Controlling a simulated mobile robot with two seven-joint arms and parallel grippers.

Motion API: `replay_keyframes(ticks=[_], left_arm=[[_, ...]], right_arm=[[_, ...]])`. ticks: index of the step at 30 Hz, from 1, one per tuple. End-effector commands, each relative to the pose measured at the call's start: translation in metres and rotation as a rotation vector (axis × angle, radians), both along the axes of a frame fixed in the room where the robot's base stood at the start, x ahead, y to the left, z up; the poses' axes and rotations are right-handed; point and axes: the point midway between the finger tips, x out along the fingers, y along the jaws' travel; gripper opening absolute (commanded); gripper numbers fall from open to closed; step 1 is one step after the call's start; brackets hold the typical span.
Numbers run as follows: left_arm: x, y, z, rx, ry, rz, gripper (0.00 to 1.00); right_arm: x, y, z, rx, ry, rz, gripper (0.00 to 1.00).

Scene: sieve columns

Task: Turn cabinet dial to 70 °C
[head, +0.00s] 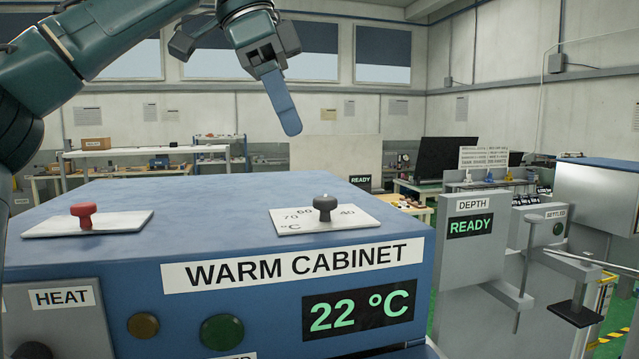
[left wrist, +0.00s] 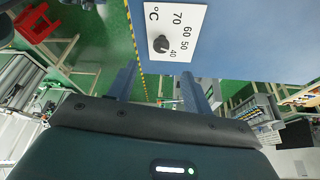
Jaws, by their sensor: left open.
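The warm cabinet (head: 120,260) is blue, and its display (head: 358,309) reads 22 °C. Its dial (head: 325,206) is a dark knob on a white scale plate (head: 290,220) on the cabinet's top. The left wrist view shows the dial (left wrist: 161,44) with marks 40, 50, 60, 70 and °C on the plate (left wrist: 178,30). I cannot tell for sure which mark the knob points at. My left gripper (head: 287,120) is in the air above and behind the dial, apart from it. In the left wrist view its two fingers (left wrist: 158,80) are spread and empty. My right gripper is not in view.
A red knob (head: 83,213) on a white plate stands at the top's left. A HEAT panel (head: 62,297) and round buttons (head: 222,332) are on the front. A grey DEPTH station (head: 470,250) with a rod stands at right. The air around the dial is clear.

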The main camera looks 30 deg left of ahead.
Motion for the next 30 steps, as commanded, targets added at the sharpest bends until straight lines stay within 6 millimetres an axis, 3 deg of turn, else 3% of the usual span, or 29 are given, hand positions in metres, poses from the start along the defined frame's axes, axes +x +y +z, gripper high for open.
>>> replay_keyframes(ticks=[6, 12, 18, 27, 30], left_arm=[[0.011, -0.014, -0.047, 0.000, 0.004, -0.002, 0.51], [0.019, -0.024, -0.077, -0.001, 0.002, 0.000, 0.51], [0.023, -0.029, -0.090, 0.000, 0.000, 0.001, 0.51], [0.023, -0.029, -0.092, 0.000, -0.001, 0.001, 0.51], [0.023, -0.029, -0.091, 0.000, -0.001, 0.001, 0.42]], right_arm=[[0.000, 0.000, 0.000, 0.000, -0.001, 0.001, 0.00], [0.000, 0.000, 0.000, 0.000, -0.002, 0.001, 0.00], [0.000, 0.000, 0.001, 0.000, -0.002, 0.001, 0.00], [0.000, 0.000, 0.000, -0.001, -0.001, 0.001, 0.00], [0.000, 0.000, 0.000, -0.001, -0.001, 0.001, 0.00]])
